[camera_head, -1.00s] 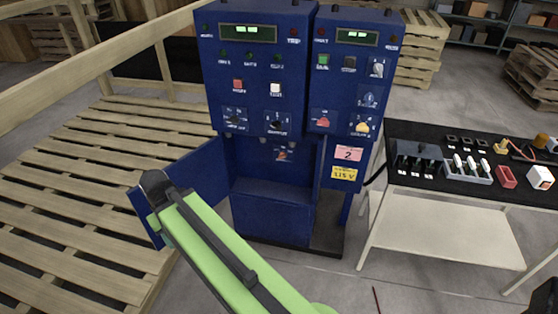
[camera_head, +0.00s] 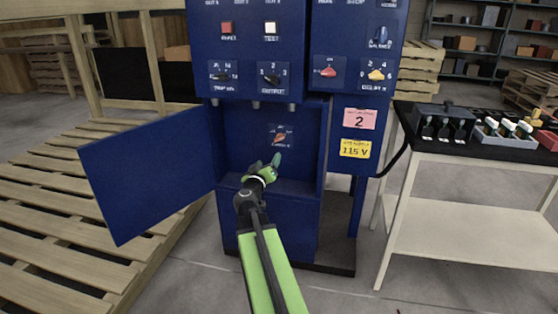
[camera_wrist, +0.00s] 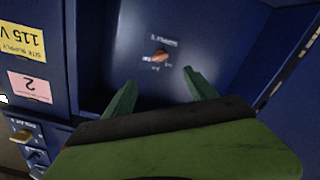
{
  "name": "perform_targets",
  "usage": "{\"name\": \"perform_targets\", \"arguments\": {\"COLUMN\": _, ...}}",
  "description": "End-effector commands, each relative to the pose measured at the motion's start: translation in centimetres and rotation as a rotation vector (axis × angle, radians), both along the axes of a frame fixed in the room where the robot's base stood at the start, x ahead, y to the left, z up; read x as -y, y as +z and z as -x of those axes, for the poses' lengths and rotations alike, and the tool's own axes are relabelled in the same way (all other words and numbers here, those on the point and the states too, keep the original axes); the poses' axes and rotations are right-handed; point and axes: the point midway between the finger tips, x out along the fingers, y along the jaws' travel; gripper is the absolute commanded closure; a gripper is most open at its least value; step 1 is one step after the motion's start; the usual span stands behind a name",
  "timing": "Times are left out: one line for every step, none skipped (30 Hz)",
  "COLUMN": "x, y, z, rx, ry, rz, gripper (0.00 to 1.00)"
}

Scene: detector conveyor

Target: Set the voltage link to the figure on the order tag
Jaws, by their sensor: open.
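The voltage link (camera_head: 280,137) is a small orange-red piece on a dark plate on the back wall of the open lower bay. It also shows in the wrist view (camera_wrist: 159,55), with small markings around it that I cannot read. My green gripper (camera_head: 265,170) is in front of the bay, a little below the link. In the wrist view its two fingers (camera_wrist: 157,90) are apart and empty, with the link beyond them. A yellow label (camera_head: 355,149) reads 115 V. Above it a pink tag (camera_head: 359,119) shows a 2.
The blue door (camera_head: 150,175) of the bay stands open to the left. The control panel with knobs and buttons lies above the bay. A black-topped table (camera_head: 470,146) with parts stands at the right. Wooden pallets (camera_head: 60,200) lie at the left.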

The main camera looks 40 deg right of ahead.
Motion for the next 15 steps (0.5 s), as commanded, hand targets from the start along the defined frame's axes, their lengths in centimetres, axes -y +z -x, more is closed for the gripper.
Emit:
{"name": "perform_targets", "arguments": {"x": 0.1, "y": -0.2, "z": 0.0, "rx": 0.000, "ry": 0.004, "rz": 0.006, "gripper": 0.35}}
{"name": "perform_targets", "arguments": {"x": 0.1, "y": -0.1, "z": 0.0, "rx": 0.000, "ry": 0.006, "rz": 0.008, "gripper": 0.35}}
{"name": "perform_targets", "arguments": {"x": 0.1, "y": 0.0, "z": -0.1, "rx": 0.000, "ry": 0.007, "rz": 0.009, "gripper": 0.35}}
{"name": "perform_targets", "arguments": {"x": 0.2, "y": 0.1, "z": -0.1, "rx": 0.001, "ry": 0.007, "rz": 0.009, "gripper": 0.35}}
{"name": "perform_targets", "arguments": {"x": 0.3, "y": 0.1, "z": -0.2, "rx": 0.001, "ry": 0.007, "rz": 0.009, "gripper": 0.35}}
{"name": "perform_targets", "arguments": {"x": 0.5, "y": 0.1, "z": -0.4, "rx": 0.000, "ry": 0.006, "rz": 0.008, "gripper": 0.35}}
{"name": "perform_targets", "arguments": {"x": 0.8, "y": 0.1, "z": -0.6, "rx": 0.000, "ry": 0.006, "rz": 0.008, "gripper": 0.35}}
{"name": "perform_targets", "arguments": {"x": 1.2, "y": 0.1, "z": -0.8, "rx": 0.000, "ry": 0.005, "rz": 0.008, "gripper": 0.35}}
{"name": "perform_targets", "arguments": {"x": 1.8, "y": 0.1, "z": -1.2, "rx": 0.000, "ry": 0.004, "rz": 0.008, "gripper": 0.35}}
{"name": "perform_targets", "arguments": {"x": 2.4, "y": 0.1, "z": -1.6, "rx": 0.000, "ry": 0.003, "rz": 0.007, "gripper": 0.35}}
{"name": "perform_targets", "arguments": {"x": 3.0, "y": 0.1, "z": -2.0, "rx": 0.000, "ry": 0.003, "rz": 0.007, "gripper": 0.35}}
{"name": "perform_targets", "arguments": {"x": 3.8, "y": 0.1, "z": -2.6, "rx": 0.000, "ry": 0.005, "rz": 0.008, "gripper": 0.35}}
{"name": "perform_targets", "arguments": {"x": 4.5, "y": 0.1, "z": -3.0, "rx": 0.000, "ry": 0.005, "rz": 0.008, "gripper": 0.35}}
{"name": "perform_targets", "arguments": {"x": 5.1, "y": 0.1, "z": -3.4, "rx": 0.000, "ry": 0.004, "rz": 0.007, "gripper": 0.35}}
{"name": "perform_targets", "arguments": {"x": 6.0, "y": 0.1, "z": -3.9, "rx": 0.000, "ry": 0.003, "rz": 0.007, "gripper": 0.35}}
